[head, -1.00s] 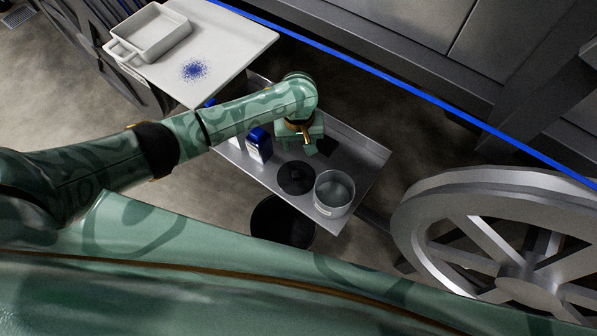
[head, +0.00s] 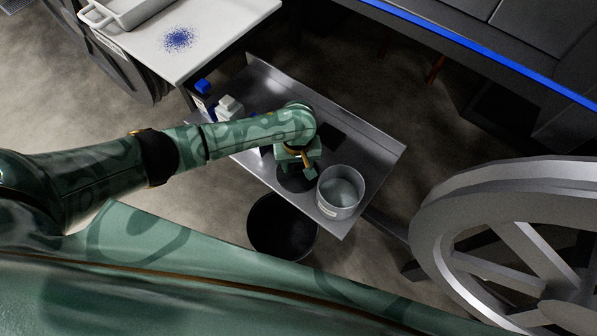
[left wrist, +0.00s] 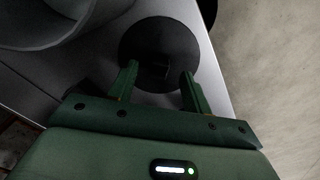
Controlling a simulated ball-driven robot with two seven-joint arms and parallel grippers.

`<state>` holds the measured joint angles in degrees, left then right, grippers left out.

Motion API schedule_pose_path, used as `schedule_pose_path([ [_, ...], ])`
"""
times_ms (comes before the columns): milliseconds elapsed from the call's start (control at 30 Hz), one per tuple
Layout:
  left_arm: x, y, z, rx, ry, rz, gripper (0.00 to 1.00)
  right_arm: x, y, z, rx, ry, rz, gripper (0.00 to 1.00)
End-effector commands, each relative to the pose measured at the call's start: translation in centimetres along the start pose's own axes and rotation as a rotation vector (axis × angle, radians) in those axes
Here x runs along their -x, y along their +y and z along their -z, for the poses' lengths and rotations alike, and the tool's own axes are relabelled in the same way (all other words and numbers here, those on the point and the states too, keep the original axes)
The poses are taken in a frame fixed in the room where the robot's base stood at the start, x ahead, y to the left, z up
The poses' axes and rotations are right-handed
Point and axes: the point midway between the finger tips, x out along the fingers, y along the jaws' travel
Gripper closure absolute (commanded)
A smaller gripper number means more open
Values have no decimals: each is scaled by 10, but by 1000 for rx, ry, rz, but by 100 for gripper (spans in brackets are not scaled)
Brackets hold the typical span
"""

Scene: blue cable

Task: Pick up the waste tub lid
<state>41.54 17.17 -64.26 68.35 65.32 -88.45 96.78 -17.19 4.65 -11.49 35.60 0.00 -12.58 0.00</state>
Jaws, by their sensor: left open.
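The waste tub lid seems to be the flat black disc (head: 291,183) lying on the metal shelf (head: 380,150). My left gripper (head: 307,171) is over it and hides part of it in the head view. In the left wrist view the disc (left wrist: 160,45) lies ahead of my fingers (left wrist: 159,70), which are open with nothing between them. The fingertips overlap its near edge in the picture; I cannot tell whether they touch it. The round grey tub (head: 341,192) with a pale label stands open right beside the disc. My right gripper is not in view.
A black round bin (head: 283,228) stands on the floor below the shelf edge. White and blue containers (head: 229,107) stand at the shelf's left. A white table (head: 215,35) with blue specks (head: 179,39) is at upper left. A large metal wheel (head: 500,235) is at right.

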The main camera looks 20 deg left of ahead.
Motion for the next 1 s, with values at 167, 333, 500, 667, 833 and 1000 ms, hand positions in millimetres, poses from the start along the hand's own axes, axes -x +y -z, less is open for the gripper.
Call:
schedule_pose_path([
  [167,-23,0,0,1,-1,0,51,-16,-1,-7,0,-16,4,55],
  [333,-19,0,1,1,1,-1,54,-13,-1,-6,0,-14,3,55],
  [500,-19,0,0,1,1,0,100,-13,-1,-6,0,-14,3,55],
  [667,-20,0,0,1,0,0,100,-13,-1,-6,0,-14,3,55],
  [833,-13,0,0,1,1,-1,100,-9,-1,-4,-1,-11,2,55],
  [1000,24,1,1,2,4,-4,100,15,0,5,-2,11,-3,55],
])
